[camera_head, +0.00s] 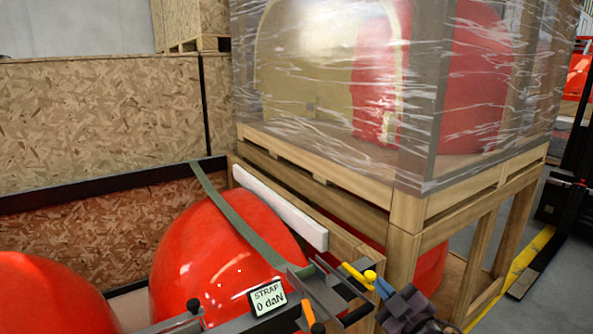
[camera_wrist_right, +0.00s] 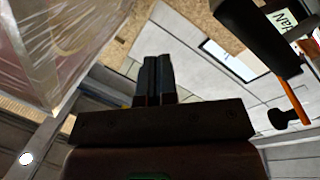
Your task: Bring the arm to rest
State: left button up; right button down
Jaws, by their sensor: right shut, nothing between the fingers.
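My right gripper (camera_head: 390,296) comes in from the bottom right of the head view, just beside the strap rig. In the right wrist view its two dark fingers (camera_wrist_right: 158,78) are together, with nothing between them. A yellow handle (camera_head: 357,273) on the rig lies close to the fingertips in the head view; I cannot tell whether they touch. My left arm and gripper are not in view.
A green strap (camera_head: 232,222) runs over a red nosecone (camera_head: 215,255) to a metal bar with a display reading "STRAP 0 daN" (camera_head: 267,298). A wooden stand (camera_head: 405,235) bears a film-wrapped crate (camera_head: 340,90) behind.

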jog(key=s+d+f+m+g+h, duration=0.2)
jog(key=s+d+f+m, duration=0.1)
jog(key=s+f, duration=0.5)
jog(key=s+d+f+m+g+h, duration=0.2)
jog(key=s+f+m, duration=0.3)
jog(key=s+f, duration=0.4)
jog(key=s+d+f+m+g+h, duration=0.2)
jog(key=s+d+f, duration=0.3)
jog(key=s+f, duration=0.4)
jog(key=s+m+h, duration=0.1)
jog(key=s, duration=0.1)
jog(key=shift+s+m+h, duration=0.3)
jog(key=shift+m, duration=0.1)
